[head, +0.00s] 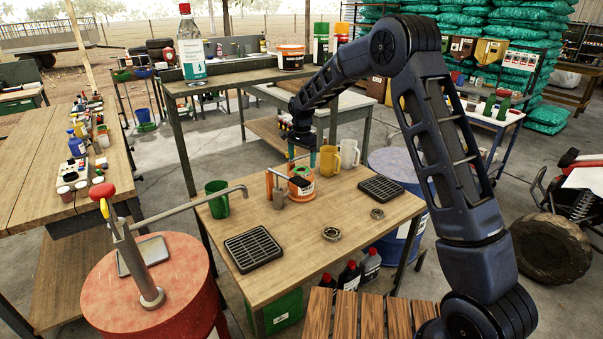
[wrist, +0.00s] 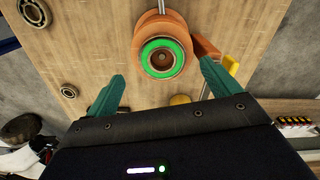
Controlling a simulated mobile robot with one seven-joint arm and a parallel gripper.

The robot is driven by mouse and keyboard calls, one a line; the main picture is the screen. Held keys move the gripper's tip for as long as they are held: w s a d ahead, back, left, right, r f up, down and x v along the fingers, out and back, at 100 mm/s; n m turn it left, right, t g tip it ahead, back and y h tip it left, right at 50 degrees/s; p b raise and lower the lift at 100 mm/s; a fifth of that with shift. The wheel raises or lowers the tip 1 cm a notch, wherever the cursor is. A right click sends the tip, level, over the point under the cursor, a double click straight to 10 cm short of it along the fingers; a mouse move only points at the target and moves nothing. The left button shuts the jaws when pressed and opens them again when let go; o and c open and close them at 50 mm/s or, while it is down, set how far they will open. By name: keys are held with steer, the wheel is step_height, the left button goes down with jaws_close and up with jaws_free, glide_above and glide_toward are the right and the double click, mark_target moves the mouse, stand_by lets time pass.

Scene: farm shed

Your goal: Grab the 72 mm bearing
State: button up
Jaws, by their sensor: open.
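Two metal ring bearings lie flat on the wooden table. The larger-looking bearing (head: 331,233) is near the front edge, and the smaller bearing (head: 377,213) is to its right and farther back. I see no size marks, so I cannot tell which is 72 mm. In the wrist view a larger bearing (wrist: 35,12) is at the upper left and a smaller bearing (wrist: 69,91) below it. My gripper (head: 302,156) is open and empty, with teal fingers, above the back part of the table. In the wrist view its fingers (wrist: 161,75) are apart, and both bearings are left of them.
An orange spool-like item (head: 301,184) stands on the table below my gripper; its green ring (wrist: 151,49) shows in the wrist view. Green mug (head: 216,199), yellow mug (head: 349,154) and black grates (head: 253,249) (head: 381,188) stand around it. A red drum (head: 155,285) is at left.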

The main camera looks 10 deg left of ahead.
step_height(320, 180, down, 4)
steer(key=shift+w+a+f, duration=0.1)
steer(key=shift+w+f, duration=0.05)
steer(key=shift+f, duration=0.1)
steer(key=shift+c, duration=0.4)
